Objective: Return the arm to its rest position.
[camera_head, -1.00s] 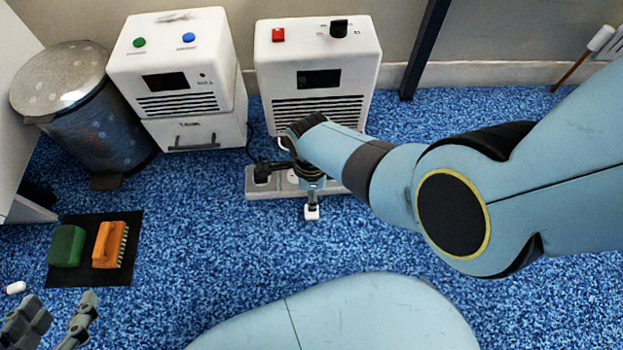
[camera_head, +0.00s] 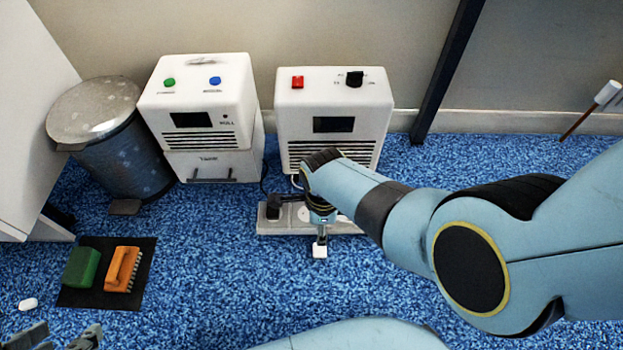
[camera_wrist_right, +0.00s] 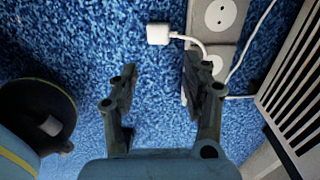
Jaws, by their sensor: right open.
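My right arm (camera_head: 400,220) reaches in from the right in the head view, its wrist over the grey power strip (camera_head: 267,227) in front of the right white machine (camera_head: 333,102). In the right wrist view my right gripper (camera_wrist_right: 160,78) is open, with only blue carpet between its fingers. A white plug (camera_wrist_right: 158,34) on a white cord lies on the carpet beyond the fingertips, beside the strip (camera_wrist_right: 216,18). The plug also shows in the head view (camera_head: 320,251). My left gripper (camera_head: 58,340) is partly cut off at the lower left, its fingers apart and empty.
A second white machine (camera_head: 200,95) and a metal bin (camera_head: 120,150) stand at the back left. A black mat (camera_head: 84,298) holds a green block (camera_head: 82,267) and an orange brush (camera_head: 121,269). A dark post (camera_head: 447,70) stands behind.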

